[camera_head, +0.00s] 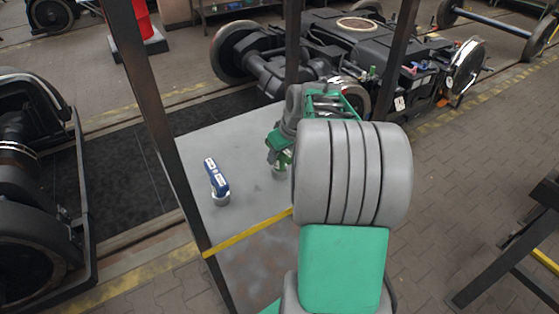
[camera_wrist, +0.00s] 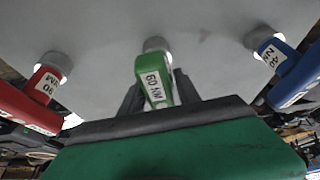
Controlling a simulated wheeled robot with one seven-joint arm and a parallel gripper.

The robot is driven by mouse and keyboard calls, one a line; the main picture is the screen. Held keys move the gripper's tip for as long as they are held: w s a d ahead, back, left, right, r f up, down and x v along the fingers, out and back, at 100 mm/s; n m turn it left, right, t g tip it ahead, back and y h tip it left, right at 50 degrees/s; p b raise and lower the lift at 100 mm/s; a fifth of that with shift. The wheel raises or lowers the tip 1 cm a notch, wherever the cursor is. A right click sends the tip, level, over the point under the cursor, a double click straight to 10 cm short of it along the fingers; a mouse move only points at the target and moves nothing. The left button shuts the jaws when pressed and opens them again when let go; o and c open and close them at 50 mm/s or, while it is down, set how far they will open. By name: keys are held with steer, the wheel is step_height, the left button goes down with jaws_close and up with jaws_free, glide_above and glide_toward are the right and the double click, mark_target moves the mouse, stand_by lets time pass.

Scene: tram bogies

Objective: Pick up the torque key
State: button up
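A green torque key (camera_wrist: 153,88) labelled 60 NM is in the middle of the wrist view, its round socket end at the grey surface (camera_wrist: 210,35). The dark fingers of my gripper (camera_wrist: 158,92) flank it on both sides; whether they press on it I cannot tell. In the head view, green and grey shapes by my gripper (camera_head: 279,152) overlap there. A blue torque key (camera_head: 217,180) stands on the grey tabletop (camera_head: 240,215), left of my gripper; it also shows right in the wrist view (camera_wrist: 294,72). A red key (camera_wrist: 38,98) labelled 90 is left in the wrist view, hidden in the head view.
Dark upright posts (camera_head: 158,110) frame the table, and a yellow strip (camera_head: 245,234) marks its near edge. A large bogie (camera_head: 350,45) stands behind. Another wheeled frame (camera_head: 35,200) is at left, a dark stand (camera_head: 515,240) at right. Paved floor (camera_head: 440,190) is open at right.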

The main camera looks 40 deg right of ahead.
jaws_close()
stand_by(0.3)
steer(key=shift+r, duration=0.15)
